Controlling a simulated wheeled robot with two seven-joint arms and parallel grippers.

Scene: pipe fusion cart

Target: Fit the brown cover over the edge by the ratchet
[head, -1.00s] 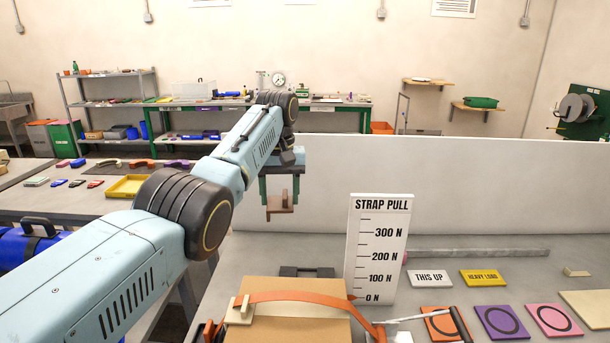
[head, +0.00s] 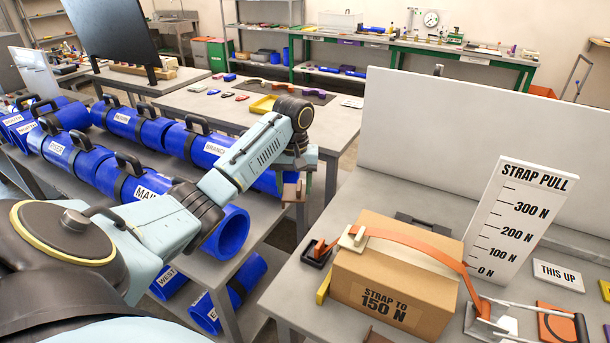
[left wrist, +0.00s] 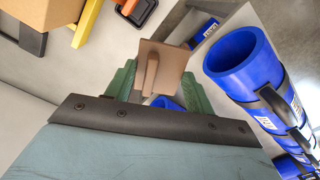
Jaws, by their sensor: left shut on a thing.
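My left gripper (head: 294,188) is shut on the brown cover (head: 292,194), left of the cardboard box (head: 385,283) and apart from it. In the left wrist view the brown cover (left wrist: 165,62) sits between the green fingers, its flat face with a ridge toward the camera. An orange strap (head: 425,246) runs over the box. A beige cover (head: 354,238) sits under the strap at the box's left top edge. My right gripper is not in view.
A STRAP PULL scale board (head: 522,222) stands behind the box. Another brown piece (head: 377,338) lies at the table's front, cut off by the frame. A rack of blue pipes (head: 228,232) stands left, with a gap between it and the table.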

